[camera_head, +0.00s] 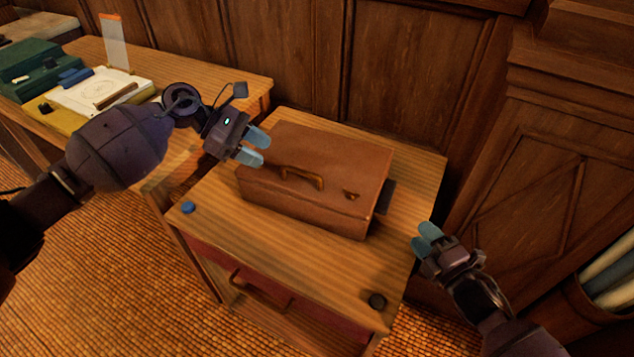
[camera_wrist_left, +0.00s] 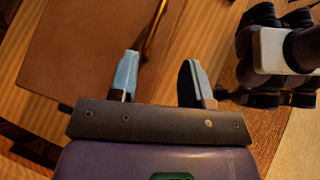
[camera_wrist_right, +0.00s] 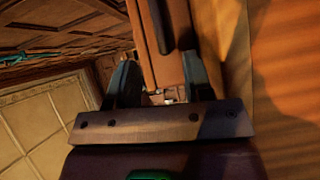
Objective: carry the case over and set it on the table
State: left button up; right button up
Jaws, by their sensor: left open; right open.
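The brown leather case (camera_head: 335,168) lies flat on a small wooden cabinet, with its handle (camera_head: 302,176) on the near part of its upper side. My left gripper (camera_head: 256,147) is open and empty beside the case's left end, seen from the head. In the left wrist view the case (camera_wrist_left: 75,45) fills the upper left, and its handle edge shows near one finger. My right gripper (camera_head: 424,238) is open and empty, off the cabinet's right edge and apart from the case. The wooden table (camera_head: 240,85) stands at the back left.
The table holds a green box (camera_head: 40,65), papers (camera_head: 100,92) and an upright clear panel (camera_head: 115,45). Rolled sheets (camera_head: 610,275) stand at the right. Panelled wall lies behind.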

aim_at(286, 167)
pick_arm(q)
jog(key=shift+w+a+r+m+y, duration=0.3)
jog(key=shift+w+a+m+y, duration=0.2)
jog(key=shift+a, duration=0.1)
jog(key=shift+w+a+r+m+y, duration=0.3)
jog(key=shift+w+a+m+y, duration=0.1)
jog(key=shift+a+y, duration=0.15)
pick_arm(e)
jog(key=shift+w+a+r+n+y, duration=0.2)
jog(key=shift+w+n+y, duration=0.2)
jog(key=shift+w+n, duration=0.25)
pick_arm(q)
jog(key=shift+d+f, duration=0.1)
jog(key=x, duration=1)
jog(key=shift+d+f, duration=0.15)
jog(key=shift+d, duration=0.1)
pick_arm(e)
jog(key=x, duration=1)
jog(key=shift+w+a+f, duration=0.1)
jog(key=shift+w+a, duration=0.15)
jog(key=shift+c, duration=0.2)
pick_arm(q)
grip_shut()
pick_arm(e)
grip_shut()
